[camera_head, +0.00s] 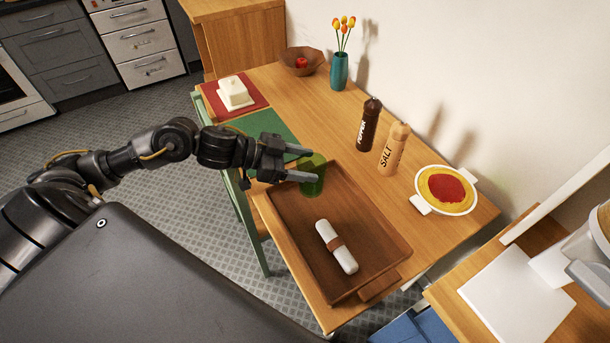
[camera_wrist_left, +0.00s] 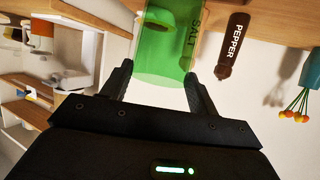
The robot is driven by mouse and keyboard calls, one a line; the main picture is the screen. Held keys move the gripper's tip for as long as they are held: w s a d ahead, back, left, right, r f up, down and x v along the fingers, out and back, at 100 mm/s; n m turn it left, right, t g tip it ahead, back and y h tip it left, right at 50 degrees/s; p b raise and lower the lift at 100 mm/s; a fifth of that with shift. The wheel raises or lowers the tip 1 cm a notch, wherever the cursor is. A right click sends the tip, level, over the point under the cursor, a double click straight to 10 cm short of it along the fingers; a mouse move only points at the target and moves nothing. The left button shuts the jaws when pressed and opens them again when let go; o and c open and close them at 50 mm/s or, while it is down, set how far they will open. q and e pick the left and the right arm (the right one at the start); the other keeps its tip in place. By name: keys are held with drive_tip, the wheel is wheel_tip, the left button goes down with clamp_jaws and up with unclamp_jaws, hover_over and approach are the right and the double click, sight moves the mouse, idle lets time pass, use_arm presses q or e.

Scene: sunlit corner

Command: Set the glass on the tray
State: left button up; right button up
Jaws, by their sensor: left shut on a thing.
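The green see-through glass (camera_head: 314,182) is held by my left gripper (camera_head: 296,163), which is shut on it. In the left wrist view the glass (camera_wrist_left: 164,48) fills the space between the two dark fingers (camera_wrist_left: 158,78). The glass looks upright over the far left corner of the brown wooden tray (camera_head: 290,222). I cannot tell whether its base touches the tray. A rolled white napkin (camera_head: 336,246) with a brown band lies on the tray's near half. My right gripper is not in view.
Beyond the tray stand the pepper mill (camera_head: 368,124), the salt mill (camera_head: 393,148) and a white dish (camera_head: 447,190) of pasta. A vase (camera_head: 339,72), a bowl (camera_head: 301,63) and a butter dish (camera_head: 235,94) are at the far end. The tray's middle is clear.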

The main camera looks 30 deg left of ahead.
sight(304, 165)
use_arm(q)
drive_tip(key=w+f, duration=0.1)
drive_tip(key=f, duration=0.1)
drive_tip(key=w+a+f, duration=0.2)
drive_tip(key=w+f, duration=0.1)
drive_tip(key=shift+w+f, duration=0.1)
drive_tip(key=shift+f, duration=0.25)
wheel_tip(304, 165, down, 2)
drive_tip(key=shift+w+a+f, duration=0.1)
drive_tip(key=shift+f, duration=0.5)
drive_tip(key=o, duration=1.4)
drive_tip(key=shift+f, duration=0.15)
